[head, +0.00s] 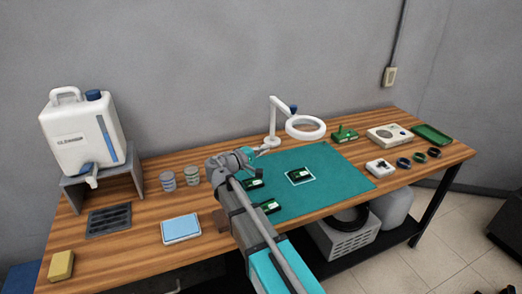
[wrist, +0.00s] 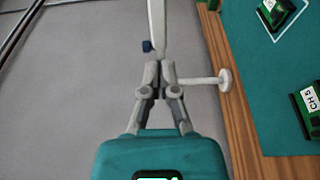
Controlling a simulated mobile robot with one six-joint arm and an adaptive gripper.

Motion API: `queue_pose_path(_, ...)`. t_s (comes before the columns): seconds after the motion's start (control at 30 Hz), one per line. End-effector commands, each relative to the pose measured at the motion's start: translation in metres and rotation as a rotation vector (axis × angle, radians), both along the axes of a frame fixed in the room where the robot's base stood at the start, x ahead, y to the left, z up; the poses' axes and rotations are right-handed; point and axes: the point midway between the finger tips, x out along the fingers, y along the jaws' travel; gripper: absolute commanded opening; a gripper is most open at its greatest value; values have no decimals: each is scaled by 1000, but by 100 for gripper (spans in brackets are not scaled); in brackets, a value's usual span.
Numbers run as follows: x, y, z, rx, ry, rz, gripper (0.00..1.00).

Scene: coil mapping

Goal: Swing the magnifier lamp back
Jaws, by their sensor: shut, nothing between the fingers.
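The white magnifier lamp (head: 272,122) stands at the back edge of the teal mat in the head view. Its ring head (head: 305,127) hangs to the right of the post, over the back of the mat, with a blue knob (head: 294,109) above it. My gripper (head: 265,149) is shut and empty near the foot of the post. In the wrist view my gripper (wrist: 157,66) has its fingertips close to the white lamp arm (wrist: 158,25); I cannot tell whether they touch. The round lamp base (wrist: 225,80) is to the right. The ring is outside the wrist view.
The teal mat (head: 345,175) carries several dark green boards, one inside a white outline (head: 300,175). A white device (head: 390,136) and green tray (head: 432,134) are right.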

Motion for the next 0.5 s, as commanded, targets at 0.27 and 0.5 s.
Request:
queue_pose_path(0.27, 22, -33, 0, 0, 0, -3, 0)
queue_pose_path(0.5, 41, -61, 0, 0, 0, -2, 0)
